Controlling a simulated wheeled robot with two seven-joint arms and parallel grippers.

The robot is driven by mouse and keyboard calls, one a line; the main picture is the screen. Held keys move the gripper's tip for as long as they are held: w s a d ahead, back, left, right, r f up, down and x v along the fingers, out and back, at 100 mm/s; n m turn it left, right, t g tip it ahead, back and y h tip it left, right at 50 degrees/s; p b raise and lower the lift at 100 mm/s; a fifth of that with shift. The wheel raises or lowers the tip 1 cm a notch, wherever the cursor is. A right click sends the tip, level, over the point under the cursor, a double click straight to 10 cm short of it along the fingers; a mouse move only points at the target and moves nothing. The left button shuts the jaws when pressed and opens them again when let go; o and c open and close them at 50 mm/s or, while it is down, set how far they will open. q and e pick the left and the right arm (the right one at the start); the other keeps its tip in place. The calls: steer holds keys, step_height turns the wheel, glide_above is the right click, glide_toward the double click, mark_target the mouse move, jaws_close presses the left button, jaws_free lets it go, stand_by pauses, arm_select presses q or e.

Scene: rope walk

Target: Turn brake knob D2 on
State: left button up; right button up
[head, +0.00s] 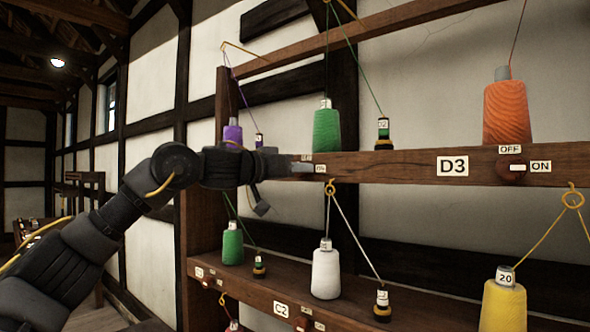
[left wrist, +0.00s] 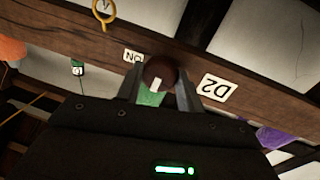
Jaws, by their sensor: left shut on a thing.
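My left gripper (head: 296,168) reaches from the left to the upper shelf's front rail. In the left wrist view, which is upside down, its two fingers (left wrist: 160,88) are shut on the round dark red-brown brake knob D2 (left wrist: 160,70), one on each side. The white mark on the knob points toward the bottom of that picture, away from the ON label (left wrist: 132,56). The D2 label (left wrist: 218,88) is on the other side of the knob. In the head view the gripper hides the knob. My right gripper is in neither view.
Knob D3 (head: 511,172) is further right on the same rail (head: 400,168), its white mark toward ON. Green (head: 327,130), orange (head: 507,112) and purple (head: 232,132) bobbins stand above the rail, with threads. A lower shelf holds a white bobbin (head: 326,272).

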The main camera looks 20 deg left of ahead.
arm_select(q)
steer(key=m+y+p, duration=0.1)
steer(key=m+p, duration=0.1)
steer(key=m, duration=0.4)
steer(key=m+p, duration=0.1)
steer(key=m, duration=0.5)
steer(key=shift+d+g+y+p, duration=0.2)
steer(key=shift+g+y+p, duration=0.1)
steer(key=shift+y+p, duration=0.1)
steer(key=shift+m+y, duration=0.4)
steer(key=shift+m, duration=1.5)
steer(key=o, duration=1)
steer(key=shift+c, duration=0.2)
steer(key=shift+s, duration=0.15)
